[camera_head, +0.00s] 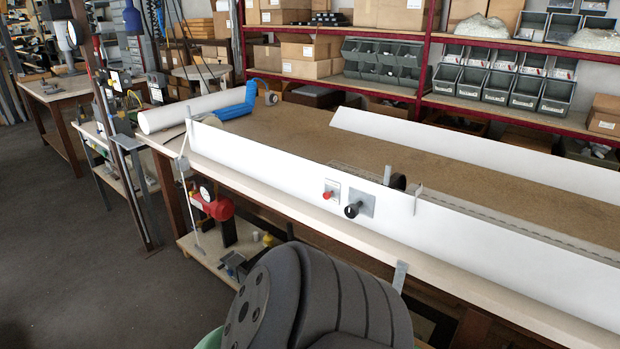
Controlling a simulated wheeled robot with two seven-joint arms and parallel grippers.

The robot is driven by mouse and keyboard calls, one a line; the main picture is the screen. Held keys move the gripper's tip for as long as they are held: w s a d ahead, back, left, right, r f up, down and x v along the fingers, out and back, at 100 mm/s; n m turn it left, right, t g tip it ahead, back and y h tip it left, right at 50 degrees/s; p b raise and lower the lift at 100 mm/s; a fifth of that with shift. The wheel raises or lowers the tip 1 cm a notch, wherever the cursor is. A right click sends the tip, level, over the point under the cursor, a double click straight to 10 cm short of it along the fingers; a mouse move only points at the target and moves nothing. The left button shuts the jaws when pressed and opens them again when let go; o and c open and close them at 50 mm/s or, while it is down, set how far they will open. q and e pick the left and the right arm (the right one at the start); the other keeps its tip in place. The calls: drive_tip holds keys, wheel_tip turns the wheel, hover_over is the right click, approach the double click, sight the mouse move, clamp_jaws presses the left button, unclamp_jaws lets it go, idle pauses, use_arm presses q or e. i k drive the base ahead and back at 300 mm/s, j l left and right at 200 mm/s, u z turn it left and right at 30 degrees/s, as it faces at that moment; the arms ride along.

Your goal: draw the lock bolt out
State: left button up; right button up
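A long white shutter profile (270,165) stands along the front edge of the workbench. On its front face is a small grey plate (367,199) with a black round knob (352,211) sticking out towards me, which looks like the lock bolt. Just left of it is a second small plate with a red button or knob (328,195). A thin grey upright pin (387,175) shows above the profile's top edge, with a dark round part (399,181) behind it. How far the bolt reaches in is hidden. Neither of my grippers is in view.
The brown bench top (290,133) is largely bare behind the profile. Another white profile (480,150) lies farther back. A white roll (185,112) and a blue part (236,104) are at the left end. Shelves with boxes and bins stand behind. A large dark ribbed shape fills the lower middle.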

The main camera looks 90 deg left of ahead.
sight(327, 195)
drive_tip(key=u, duration=2.65)
drive_tip(key=i+l+u, duration=0.1)
drive_tip(key=u, duration=0.55)
